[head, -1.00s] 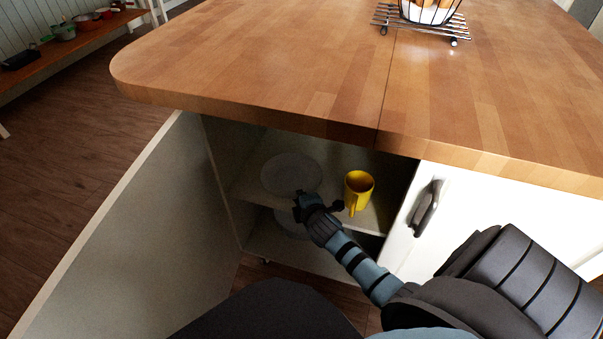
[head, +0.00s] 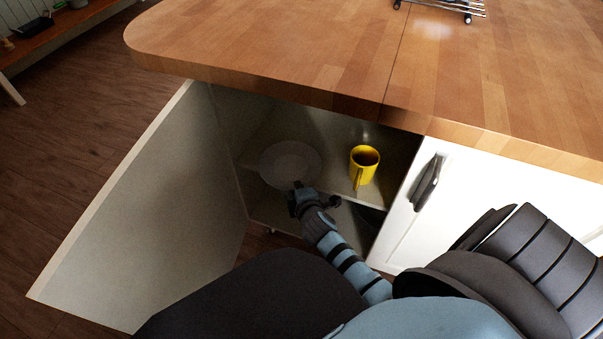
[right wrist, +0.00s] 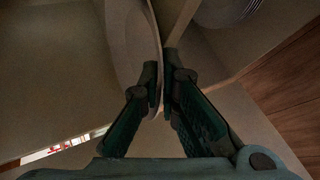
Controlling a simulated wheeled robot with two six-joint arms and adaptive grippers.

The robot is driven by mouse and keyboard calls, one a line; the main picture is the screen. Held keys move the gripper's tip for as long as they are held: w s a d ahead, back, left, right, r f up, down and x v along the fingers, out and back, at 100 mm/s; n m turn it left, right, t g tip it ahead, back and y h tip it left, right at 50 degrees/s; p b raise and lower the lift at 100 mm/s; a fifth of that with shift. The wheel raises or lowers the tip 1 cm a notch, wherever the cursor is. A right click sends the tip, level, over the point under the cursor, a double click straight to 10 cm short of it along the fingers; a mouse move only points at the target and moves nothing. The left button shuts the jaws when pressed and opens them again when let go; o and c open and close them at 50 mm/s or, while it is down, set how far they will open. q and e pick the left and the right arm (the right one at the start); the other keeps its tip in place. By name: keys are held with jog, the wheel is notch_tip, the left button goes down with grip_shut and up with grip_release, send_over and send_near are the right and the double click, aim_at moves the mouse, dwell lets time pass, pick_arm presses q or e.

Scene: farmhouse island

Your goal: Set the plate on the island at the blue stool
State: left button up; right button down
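A pale round plate (head: 290,160) lies on the cabinet shelf under the island, at the shelf's front. My right gripper (head: 303,197) reaches into the open cabinet and is at the plate's near rim. In the right wrist view, the plate (right wrist: 131,42) passes edge-on between the two close fingers (right wrist: 161,82), which are shut on its rim. The island's wooden top (head: 300,50) is above the cabinet. My left gripper and the blue stool are not in view.
A yellow mug (head: 364,166) stands on the same shelf, right of the plate. The cabinet door (head: 150,200) stands open at the left; a closed door with a dark handle (head: 428,182) is at the right. A wire rack (head: 440,8) sits on the island top, otherwise clear there.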

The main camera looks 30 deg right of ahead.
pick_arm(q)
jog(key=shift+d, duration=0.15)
pick_arm(e)
jog(key=c, duration=1.7)
grip_release()
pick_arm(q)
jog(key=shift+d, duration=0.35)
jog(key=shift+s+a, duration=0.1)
